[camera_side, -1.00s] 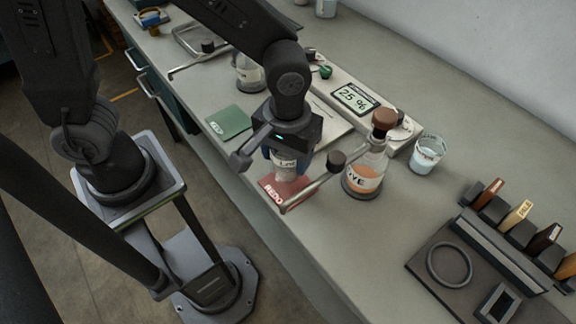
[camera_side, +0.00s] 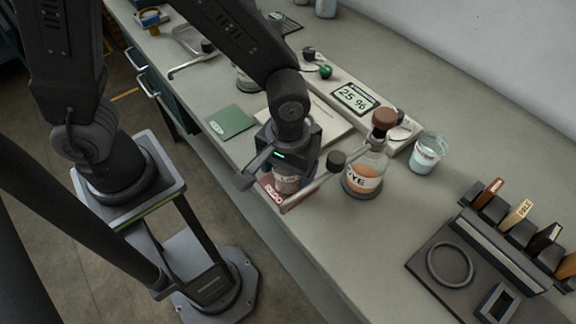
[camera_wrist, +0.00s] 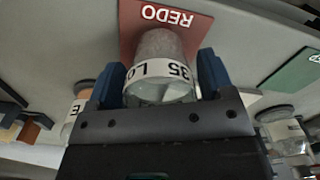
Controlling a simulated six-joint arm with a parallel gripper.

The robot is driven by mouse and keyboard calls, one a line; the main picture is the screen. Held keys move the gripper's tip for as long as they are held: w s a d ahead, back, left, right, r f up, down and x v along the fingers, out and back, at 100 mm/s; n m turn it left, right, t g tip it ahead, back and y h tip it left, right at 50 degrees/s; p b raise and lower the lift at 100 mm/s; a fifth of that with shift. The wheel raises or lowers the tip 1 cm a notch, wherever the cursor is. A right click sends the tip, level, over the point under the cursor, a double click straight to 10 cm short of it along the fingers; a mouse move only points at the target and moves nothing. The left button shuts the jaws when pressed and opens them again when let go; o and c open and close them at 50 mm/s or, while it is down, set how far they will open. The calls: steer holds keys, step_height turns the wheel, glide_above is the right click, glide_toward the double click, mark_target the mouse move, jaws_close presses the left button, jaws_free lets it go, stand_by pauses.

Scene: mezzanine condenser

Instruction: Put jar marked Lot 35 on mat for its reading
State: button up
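The jar (camera_side: 287,184) is between the fingers of my gripper (camera_side: 288,170). Its band reads "35 LO" in the wrist view (camera_wrist: 160,70), where a blue finger lies against each side, so my gripper (camera_wrist: 160,88) looks shut on it. The jar is over the red mat (camera_side: 268,188) marked "REDO", which also shows in the wrist view (camera_wrist: 134,32). I cannot tell whether its base touches the mat. A green mat (camera_side: 231,121) lies to the left, bare, its word too small to read surely. A display (camera_side: 355,98) behind reads "25 %".
A stoppered flask (camera_side: 363,177) of orange liquid stands right of my gripper, near a rod with a dark knob (camera_side: 336,160). A beaker (camera_side: 427,154) stands behind it. A tagged rack (camera_side: 510,235) is at right.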

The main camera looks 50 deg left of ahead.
steer(key=shift+o, duration=0.5)
steer(key=shift+r, duration=0.1)
step_height(320, 180, up, 12)
steer(key=s+a+r+m+t, duration=0.2)
steer(key=a+r, duration=0.1)
steer(key=a, duration=0.4)
steer(key=s+a+r+m+t, duration=0.2)
steer(key=s+a+r+t, duration=0.1)
steer(key=a, duration=0.5)
steer(key=shift+r+m+t, duration=0.3)
stand_by(0.4)
